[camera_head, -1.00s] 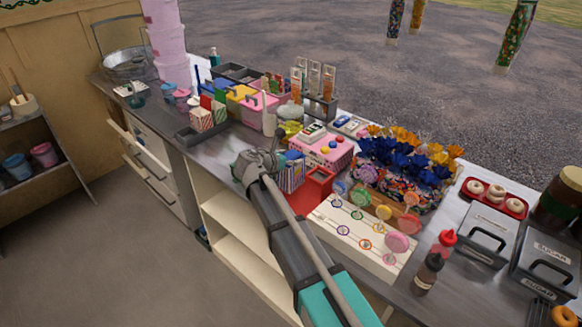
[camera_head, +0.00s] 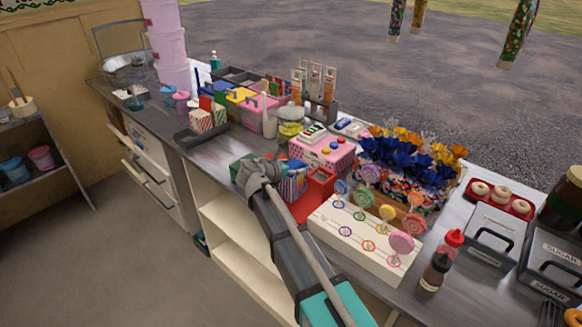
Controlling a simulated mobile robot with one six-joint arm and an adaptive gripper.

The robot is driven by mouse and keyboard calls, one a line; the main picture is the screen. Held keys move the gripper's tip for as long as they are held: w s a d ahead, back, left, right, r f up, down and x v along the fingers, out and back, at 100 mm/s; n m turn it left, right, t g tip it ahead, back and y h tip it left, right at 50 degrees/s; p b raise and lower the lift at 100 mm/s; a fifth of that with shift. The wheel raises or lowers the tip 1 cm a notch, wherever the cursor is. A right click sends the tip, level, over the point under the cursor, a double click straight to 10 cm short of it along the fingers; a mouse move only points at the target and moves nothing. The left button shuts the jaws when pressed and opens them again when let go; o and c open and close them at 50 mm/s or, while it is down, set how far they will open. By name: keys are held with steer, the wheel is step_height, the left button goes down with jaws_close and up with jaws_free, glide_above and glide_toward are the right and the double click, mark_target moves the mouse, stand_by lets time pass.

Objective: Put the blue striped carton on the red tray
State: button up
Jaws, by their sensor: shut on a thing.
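The blue striped carton (camera_head: 293,184) shows just right of my gripper, partly hidden by it, with coloured bits at its top. It is close against the left side of the red tray (camera_head: 321,185), and I cannot tell whether it rests on the tray or is held above it. My gripper (camera_head: 264,173) is over the counter's front part, seen from behind. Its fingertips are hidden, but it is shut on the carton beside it.
A green item (camera_head: 237,166) shows left of my gripper. A white lollipop stand (camera_head: 365,240) is right of the tray, and a pink box with buttons (camera_head: 322,150) stands behind. Red-striped cartons (camera_head: 205,120) stand in a dark holder at left.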

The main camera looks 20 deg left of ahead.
steer(key=o, duration=1.1)
steer(key=shift+f, duration=0.1)
steer(key=shift+c, duration=0.2)
steer(key=shift+r, duration=0.25)
steer(key=p+v, duration=0.5)
steer(key=v, duration=0.7)
steer(key=shift+f, duration=0.15)
steer(key=shift+s, duration=0.1)
